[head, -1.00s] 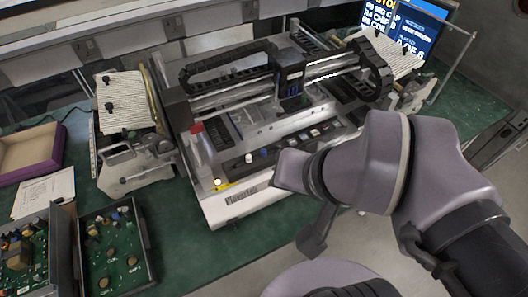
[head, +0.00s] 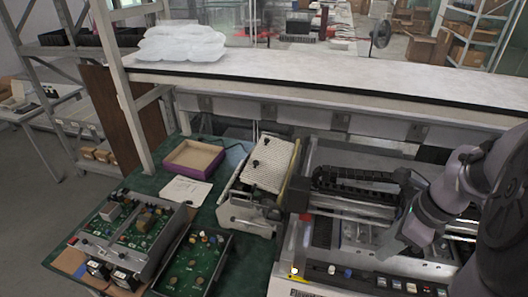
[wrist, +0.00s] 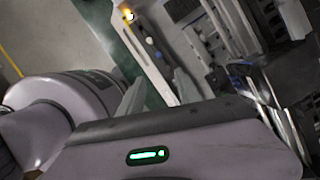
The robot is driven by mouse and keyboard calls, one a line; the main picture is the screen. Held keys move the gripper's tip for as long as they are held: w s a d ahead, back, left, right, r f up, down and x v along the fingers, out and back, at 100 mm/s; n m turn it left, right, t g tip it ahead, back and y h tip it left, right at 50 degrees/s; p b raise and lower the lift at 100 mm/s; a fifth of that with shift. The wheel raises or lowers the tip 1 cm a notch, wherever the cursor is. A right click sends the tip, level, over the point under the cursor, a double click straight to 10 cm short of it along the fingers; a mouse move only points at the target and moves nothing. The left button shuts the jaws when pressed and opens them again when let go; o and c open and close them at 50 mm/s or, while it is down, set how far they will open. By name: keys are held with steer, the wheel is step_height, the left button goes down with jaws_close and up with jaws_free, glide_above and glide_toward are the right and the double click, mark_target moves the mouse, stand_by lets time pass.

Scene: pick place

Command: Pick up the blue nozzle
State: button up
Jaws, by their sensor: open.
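The blue nozzle (head: 347,272) looks like a small blue knob on the dark front strip of the machine, just right of a white knob (head: 331,269). In the wrist view, a small bluish knob (wrist: 149,41) on that strip is probably the same nozzle, but it is too small and blurred to be sure. My gripper (wrist: 160,88) is open, and nothing shows between its two grey fingers. It is above the machine and apart from the knobs. In the head view my arm comes in from the right and hides part of the machine.
The machine's overhead gantry with a black cable chain (head: 355,181) rises behind the strip. A feeder with a ribbed cream top (head: 270,163) stands left of it. Circuit-board trays (head: 197,262), a purple-sided box (head: 193,158) and a paper sheet (head: 186,190) lie on the green bench.

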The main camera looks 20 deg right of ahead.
steer(key=b, duration=0.5)
glide_above(349, 272)
steer(key=s+d, duration=0.1)
steer(key=s, duration=0.1)
step_height(349, 272, down, 11)
steer(key=shift+d+f, duration=0.1)
steer(key=shift+d, duration=0.05)
steer(key=b+x, duration=0.3)
steer(key=x, duration=0.3)
steer(key=shift+w, duration=0.25)
jaws_close()
